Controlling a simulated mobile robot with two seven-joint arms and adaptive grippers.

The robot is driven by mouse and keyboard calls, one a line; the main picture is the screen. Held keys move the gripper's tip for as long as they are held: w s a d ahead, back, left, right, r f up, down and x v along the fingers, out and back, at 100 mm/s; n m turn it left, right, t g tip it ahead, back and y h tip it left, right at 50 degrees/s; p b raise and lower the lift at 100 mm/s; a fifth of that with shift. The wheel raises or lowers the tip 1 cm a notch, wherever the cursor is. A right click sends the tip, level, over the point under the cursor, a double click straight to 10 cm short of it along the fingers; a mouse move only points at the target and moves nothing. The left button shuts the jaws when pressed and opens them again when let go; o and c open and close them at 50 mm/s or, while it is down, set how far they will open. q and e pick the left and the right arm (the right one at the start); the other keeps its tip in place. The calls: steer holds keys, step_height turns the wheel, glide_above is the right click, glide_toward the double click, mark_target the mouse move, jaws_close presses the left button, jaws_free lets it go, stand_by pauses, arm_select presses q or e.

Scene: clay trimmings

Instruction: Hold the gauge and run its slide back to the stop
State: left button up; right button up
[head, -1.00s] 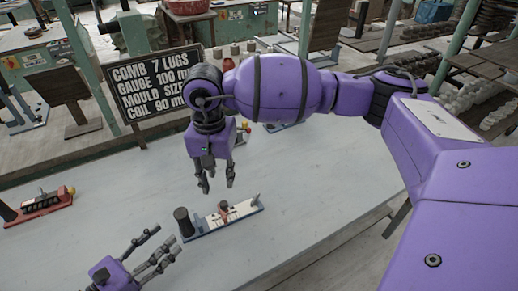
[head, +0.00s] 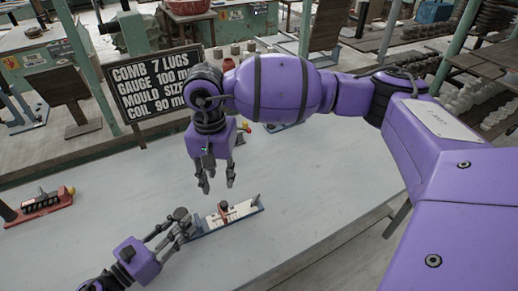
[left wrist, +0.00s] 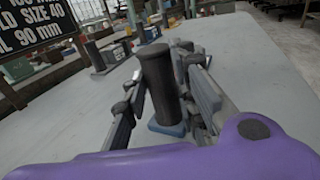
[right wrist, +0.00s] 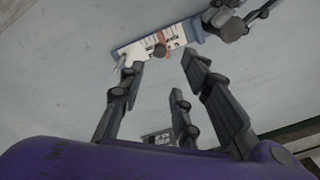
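The gauge (head: 240,213) lies on the pale table, a blue base with a white marked scale. Its red-brown slide (head: 224,208) stands part way along, apart from the pointed grey piece (head: 257,199) at the right end. The dark upright post (left wrist: 158,78) is at the gauge's left end. My left gripper (head: 183,223) has its fingers on both sides of this post; whether they press on it is unclear. My right gripper (head: 218,187) is open and empty above the gauge, pointing down. The right wrist view shows the slide (right wrist: 163,42) beyond its spread fingers.
A red fixture (head: 42,205) with a dark post sits at the table's left. A black sign (head: 150,82) with white text stands at the back edge. Small pots and another blue-based device (head: 280,126) are farther back. The table's front right is clear.

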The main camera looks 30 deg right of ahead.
arm_select(q)
jaws_close()
arm_select(e)
steer(key=c, duration=0.5)
steer(key=shift+s+f, duration=0.1)
steer(key=shift+f, duration=0.05)
jaws_close()
arm_select(q)
steer(key=shift+a, duration=0.1)
arm_select(e)
steer(key=m+g+y, duration=0.1)
steer(key=m, duration=0.3)
glide_above(243, 206)
steer(key=s+d, duration=0.2)
step_height(243, 206, down, 4)
steer(key=r, duration=0.1)
steer(key=w+d+r+m+y, duration=0.2)
steer(key=w+d+m+y, duration=0.15)
steer(key=d, duration=0.25)
steer(key=shift+m, duration=0.25)
steer(key=x, duration=1)
steer(key=shift+a+f, duration=0.25)
steer(key=shift+a, duration=0.1)
steer(key=shift+s+a+r, duration=0.1)
steer(key=shift+a, duration=0.5)
steer(key=shift+s+a+r, duration=0.1)
steer(key=shift+s+a, duration=0.05)
steer(key=shift+a, duration=0.45)
steer(key=shift+s+a, duration=0.15)
steer(key=shift+a, duration=0.4)
